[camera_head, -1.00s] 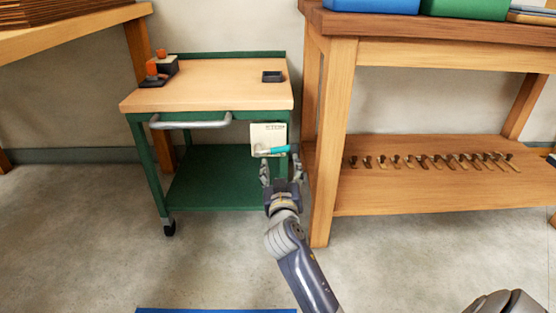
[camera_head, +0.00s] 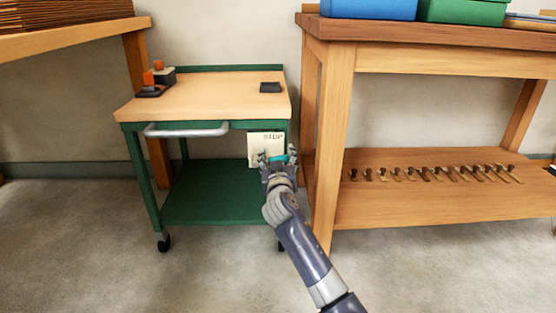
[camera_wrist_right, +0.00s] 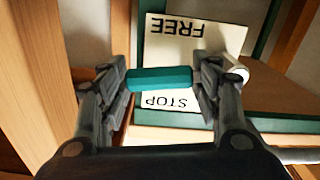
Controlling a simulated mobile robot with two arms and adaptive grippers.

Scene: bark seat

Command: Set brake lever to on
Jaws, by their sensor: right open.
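The brake lever has a teal grip (camera_head: 278,160) in front of a cream plate (camera_head: 266,138) on the front right of the green cart (camera_head: 205,190). In the right wrist view the plate (camera_wrist_right: 190,40) shows FREE and STOP upside down, and the teal grip (camera_wrist_right: 159,79) lies across it. My right gripper (camera_head: 277,162) is at the lever. In the right wrist view its fingers (camera_wrist_right: 161,82) are open, one at each end of the grip; I cannot tell whether they touch it. My left gripper is not in view.
The cart's wooden top carries a dark block with orange parts (camera_head: 157,74) and a small black tray (camera_head: 270,87). A silver handle (camera_head: 186,131) runs along its front. A wooden workbench (camera_head: 333,150) stands close on the right. The floor in front is clear.

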